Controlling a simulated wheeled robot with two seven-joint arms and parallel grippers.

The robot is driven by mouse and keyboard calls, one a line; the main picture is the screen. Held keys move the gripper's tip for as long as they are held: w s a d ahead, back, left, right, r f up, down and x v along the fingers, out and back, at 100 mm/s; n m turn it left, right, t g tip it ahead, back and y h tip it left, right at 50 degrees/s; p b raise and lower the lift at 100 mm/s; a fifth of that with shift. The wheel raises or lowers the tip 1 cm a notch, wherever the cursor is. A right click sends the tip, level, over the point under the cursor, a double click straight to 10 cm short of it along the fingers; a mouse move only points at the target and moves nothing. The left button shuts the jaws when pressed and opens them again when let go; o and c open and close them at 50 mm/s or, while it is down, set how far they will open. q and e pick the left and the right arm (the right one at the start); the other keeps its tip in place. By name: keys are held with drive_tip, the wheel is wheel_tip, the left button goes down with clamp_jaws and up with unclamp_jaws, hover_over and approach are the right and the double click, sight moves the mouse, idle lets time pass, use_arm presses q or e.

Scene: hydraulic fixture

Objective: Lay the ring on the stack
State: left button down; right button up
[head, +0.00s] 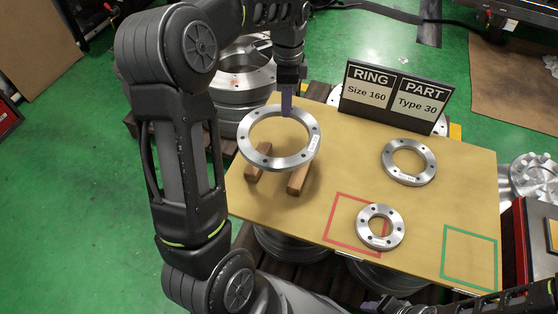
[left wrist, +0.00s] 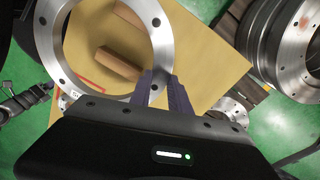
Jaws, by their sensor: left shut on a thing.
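A large flat metal ring (head: 250,150) with bolt holes and a small label is at the left of the board. My left gripper (head: 287,104) is shut on its far rim; the purple fingers (left wrist: 163,88) also show on the ring (left wrist: 158,60) in the left wrist view. The ring is over two wooden blocks (head: 299,179); I cannot tell whether it touches them. A stack of metal rings (head: 241,92) stands behind the board on the left, partly hidden by my arm, and at upper right in the left wrist view (left wrist: 272,45). My right gripper (head: 374,305) is partly cut off at the bottom edge.
A tan board (head: 340,170) carries a medium ring (head: 388,163) and a small ring (head: 365,230) overlapping a red square outline. A green square outline (head: 470,258) is empty. A black sign (head: 396,97) reading "RING Size 160, PART Type 30" stands at the back edge.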

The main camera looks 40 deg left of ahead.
use_arm(q)
drive_tip(key=shift+f+b, duration=0.5)
drive_tip(key=shift+f, duration=2)
drive_tip(key=shift+f+b, duration=0.45)
drive_tip(key=shift+f, duration=2.05)
drive_tip(key=shift+f, duration=0.2)
drive_tip(key=c, duration=1.2)
unclamp_jaws()
drive_tip(key=shift+c, duration=0.2)
drive_tip(key=shift+r, duration=0.1)
